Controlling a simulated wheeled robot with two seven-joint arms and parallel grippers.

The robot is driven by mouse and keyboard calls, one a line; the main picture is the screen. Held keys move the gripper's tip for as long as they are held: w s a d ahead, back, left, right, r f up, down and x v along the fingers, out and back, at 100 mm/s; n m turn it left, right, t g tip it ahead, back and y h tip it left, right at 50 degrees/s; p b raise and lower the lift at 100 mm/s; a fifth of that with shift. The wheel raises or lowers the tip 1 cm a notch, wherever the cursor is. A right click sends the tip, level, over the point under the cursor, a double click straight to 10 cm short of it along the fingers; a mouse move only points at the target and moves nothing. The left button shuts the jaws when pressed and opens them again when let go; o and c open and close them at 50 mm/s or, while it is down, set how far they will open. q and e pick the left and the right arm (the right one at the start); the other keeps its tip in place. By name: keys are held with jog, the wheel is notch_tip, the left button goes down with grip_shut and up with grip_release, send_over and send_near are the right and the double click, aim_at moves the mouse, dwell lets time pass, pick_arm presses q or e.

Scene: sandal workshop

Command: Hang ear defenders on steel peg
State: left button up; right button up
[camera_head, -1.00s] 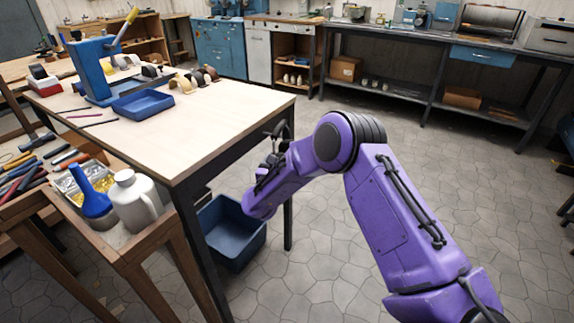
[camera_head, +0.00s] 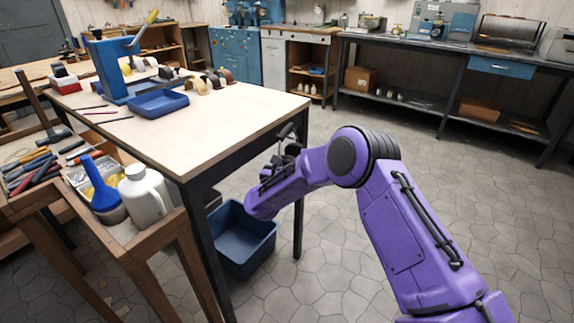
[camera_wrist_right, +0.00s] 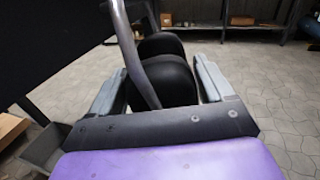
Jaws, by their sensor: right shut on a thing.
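My right gripper (camera_wrist_right: 160,88) is shut on the ear defenders (camera_wrist_right: 165,80), whose rounded black cups sit between the two grey fingers in the right wrist view. A curved grey band (camera_wrist_right: 138,55) rises from beside the cups to the top edge. In the head view my right gripper (camera_head: 277,165) is just off the right side of the pale-topped table (camera_head: 215,125), partly hidden by my purple wrist. A small dark part of the ear defenders (camera_head: 286,131) seems to stick up there. I cannot pick out the steel peg in either view. My left gripper is not in view.
A blue bin (camera_head: 262,250) stands on the floor beneath my right wrist, by the table's dark legs. A tool bench with a white jug (camera_head: 146,196) and a blue bottle (camera_head: 100,187) is at the left. Open floor (camera_head: 450,160) lies to the right, before the back workbench.

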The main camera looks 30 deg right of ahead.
jog(key=o, duration=1.1)
jog(key=b+v, duration=0.1)
jog(key=v, duration=1)
jog(key=s+a+f+n+y+p, duration=0.15)
jog(key=s+f+n+y, duration=0.6)
jog(key=n, duration=0.75)
jog(key=s+a+f+n+y+p, duration=0.1)
jog(key=s+a+f+n+y, duration=0.3)
jog(key=f+n, duration=0.9)
jog(key=s+d+f+n+g+p, duration=0.1)
jog(key=s+n+g, duration=0.3)
jog(key=s, duration=0.9)
jog(key=s+d+f+n+g+p, duration=0.2)
jog(key=s+n, duration=0.4)
jog(key=s, duration=0.8)
jog(key=shift+s+d+n+g+h+p, duration=0.2)
jog(key=shift+d+n+g+h+p, duration=0.3)
jog(key=shift+d+g, duration=0.4)
